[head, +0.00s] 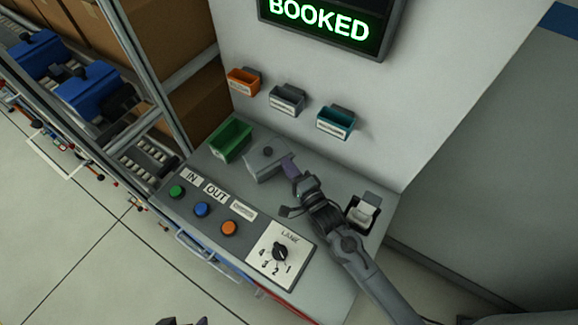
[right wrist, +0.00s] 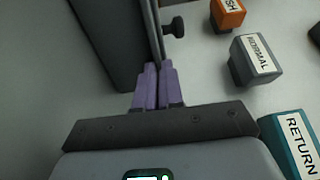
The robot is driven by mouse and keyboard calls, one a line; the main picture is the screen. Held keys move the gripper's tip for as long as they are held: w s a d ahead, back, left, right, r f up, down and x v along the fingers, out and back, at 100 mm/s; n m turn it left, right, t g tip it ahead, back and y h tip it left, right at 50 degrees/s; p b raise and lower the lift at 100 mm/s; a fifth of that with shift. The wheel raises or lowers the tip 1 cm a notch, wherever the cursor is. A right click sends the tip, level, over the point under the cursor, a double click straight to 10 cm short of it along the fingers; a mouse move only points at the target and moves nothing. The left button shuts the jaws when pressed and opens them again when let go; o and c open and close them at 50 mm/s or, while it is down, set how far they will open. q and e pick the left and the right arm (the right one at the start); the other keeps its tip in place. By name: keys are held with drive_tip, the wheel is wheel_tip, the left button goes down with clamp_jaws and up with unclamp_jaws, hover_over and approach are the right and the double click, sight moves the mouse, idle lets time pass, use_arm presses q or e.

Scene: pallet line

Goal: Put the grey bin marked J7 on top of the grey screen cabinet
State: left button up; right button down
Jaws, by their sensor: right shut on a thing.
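A grey box-like bin (head: 262,168) stands on the grey desk to the right of a green bin; I cannot read J7 on it. My right gripper (head: 288,165) is at its right side. In the right wrist view my right gripper (right wrist: 158,85) has its purple fingers closed on the thin edge of a dark grey wall (right wrist: 112,45), which I take for the bin's. A dark knob (right wrist: 175,27) shows beside that edge. I cannot make out the grey screen cabinet for sure.
The green bin (head: 231,139) is close by. Orange (head: 243,82), grey (head: 287,99) and teal (head: 336,121) holders hang on the wall under a BOOKED display (head: 330,22). Buttons and a lane dial (head: 279,252) are on the desk front. Blue items stand on rollers at left.

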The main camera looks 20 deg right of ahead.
drive_tip(key=shift+r, duration=0.1)
drive_tip(key=c, duration=1.7)
unclamp_jaws()
drive_tip(key=shift+f, duration=0.25)
drive_tip(key=o, duration=0.4)
drive_tip(key=shift+o, duration=0.2)
drive_tip(key=shift+r, duration=0.2)
drive_tip(key=shift+s, duration=0.15)
drive_tip(key=s, duration=0.3)
drive_tip(key=s+d, duration=0.1)
drive_tip(key=s, duration=0.2)
drive_tip(key=s+d, duration=0.1)
drive_tip(key=s, duration=0.3)
drive_tip(key=shift+f, duration=0.15)
drive_tip(key=shift+s+d, duration=0.1)
drive_tip(key=shift+s, duration=0.65)
